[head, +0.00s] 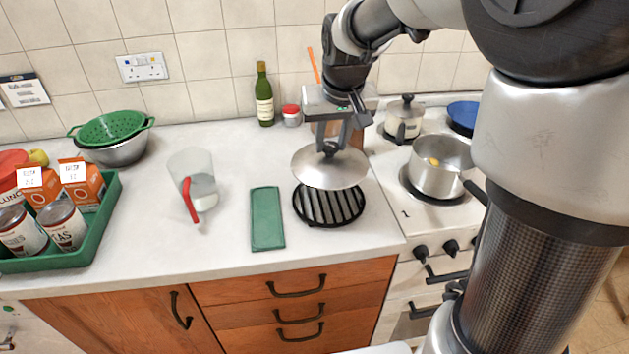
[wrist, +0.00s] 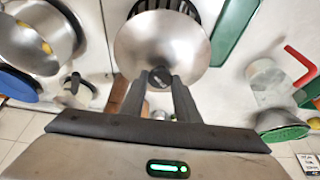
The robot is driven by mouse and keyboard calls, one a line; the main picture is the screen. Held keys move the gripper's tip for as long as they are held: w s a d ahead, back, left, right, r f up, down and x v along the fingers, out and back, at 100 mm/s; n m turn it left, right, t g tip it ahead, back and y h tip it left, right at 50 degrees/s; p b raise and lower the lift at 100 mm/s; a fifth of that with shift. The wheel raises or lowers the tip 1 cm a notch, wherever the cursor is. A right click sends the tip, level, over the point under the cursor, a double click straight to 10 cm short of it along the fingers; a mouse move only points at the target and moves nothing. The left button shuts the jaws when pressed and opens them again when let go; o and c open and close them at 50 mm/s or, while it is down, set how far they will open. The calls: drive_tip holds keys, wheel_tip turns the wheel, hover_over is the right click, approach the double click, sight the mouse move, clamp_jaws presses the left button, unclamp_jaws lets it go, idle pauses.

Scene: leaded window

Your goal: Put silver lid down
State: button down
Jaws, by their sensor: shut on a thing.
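The silver lid (head: 330,170) is a shallow dome with a black knob, held above the black ribbed round trivet (head: 328,207) on the worktop. My gripper (head: 329,143) is shut on the lid's knob, and the lid hangs roughly level. In the wrist view the lid (wrist: 162,45) lies beyond my fingers (wrist: 160,78) and covers much of the trivet (wrist: 172,7). The gap between lid and trivet is hard to judge, but the trivet's front part shows below the lid in the head view.
A folded green cloth (head: 267,219) lies left of the trivet. A measuring jug (head: 196,178) with a red handle stands farther left. An open saucepan (head: 438,167) and a lidded pot (head: 403,119) are on the cooker at right. A bottle (head: 264,95) and red-topped jar (head: 291,115) stand behind.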

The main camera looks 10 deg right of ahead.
sight(335, 174)
wheel_tip(335, 174, down, 9)
drive_tip(key=shift+f+b, duration=0.2)
drive_tip(key=shift+b, duration=0.45)
drive_tip(key=shift+f, duration=0.15)
drive_tip(key=c, duration=1.3)
unclamp_jaws()
drive_tip(key=shift+c, duration=0.2)
drive_tip(key=shift+r, duration=0.35)
drive_tip(key=p+v, duration=0.1)
drive_tip(key=v, duration=1)
drive_tip(key=shift+s+r+p, duration=0.1)
drive_tip(key=shift+r+p, duration=0.05)
drive_tip(key=shift+p, duration=0.2)
drive_tip(key=s+r+t, duration=0.1)
drive_tip(key=s+r, duration=0.2)
drive_tip(key=s, duration=1.7)
drive_tip(key=shift+r, duration=0.25)
